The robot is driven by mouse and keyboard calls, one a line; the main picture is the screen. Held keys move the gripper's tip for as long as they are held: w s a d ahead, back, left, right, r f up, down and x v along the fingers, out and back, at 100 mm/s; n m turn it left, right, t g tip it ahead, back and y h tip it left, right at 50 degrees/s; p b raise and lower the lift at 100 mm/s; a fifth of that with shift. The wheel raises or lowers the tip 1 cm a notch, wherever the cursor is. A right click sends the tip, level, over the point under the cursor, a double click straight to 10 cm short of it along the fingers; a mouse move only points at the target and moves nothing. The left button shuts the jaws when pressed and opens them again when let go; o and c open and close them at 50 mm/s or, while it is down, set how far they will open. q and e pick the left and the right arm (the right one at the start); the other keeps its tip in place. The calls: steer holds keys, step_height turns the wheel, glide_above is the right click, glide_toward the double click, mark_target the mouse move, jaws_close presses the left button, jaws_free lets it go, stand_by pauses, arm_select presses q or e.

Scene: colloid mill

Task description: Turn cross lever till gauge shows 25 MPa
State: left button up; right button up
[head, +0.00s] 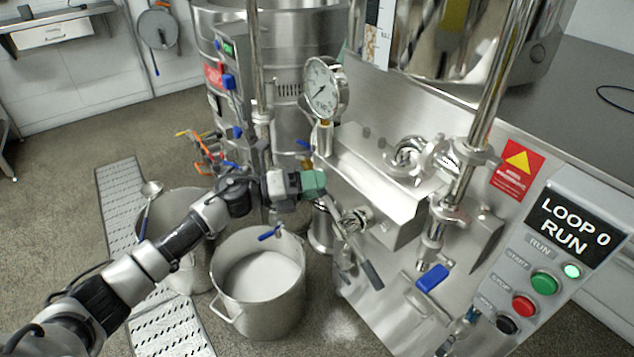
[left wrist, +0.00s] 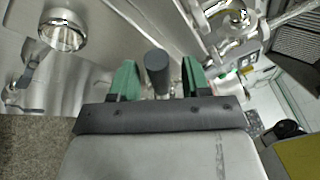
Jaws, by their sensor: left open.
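The cross lever (head: 341,228) is on the front of the steel mill block, with metal arms around a hub. One arm ends in a dark grip (head: 372,275) pointing down to the right. The pressure gauge (head: 322,88) has a white round dial and stands above the block; its reading is too small to tell. My left gripper (head: 316,184), with green fingers, is at the upper part of the lever. In the left wrist view, its open fingers (left wrist: 160,82) stand on either side of a dark cylindrical grip (left wrist: 157,70), with gaps on both sides. My right gripper is not in view.
A steel pot (head: 226,296) of white liquid stands on the floor below my left arm, with another vessel behind it. A blue-handled valve (head: 432,278) and the control panel (head: 548,262) are at the right. A steel tank stands behind.

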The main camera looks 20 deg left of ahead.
arm_select(q)
steer(key=shift+w+d, duration=0.15)
steer(key=shift+d, duration=0.15)
jaws_close()
stand_by(0.3)
steer(key=shift+r, duration=0.15)
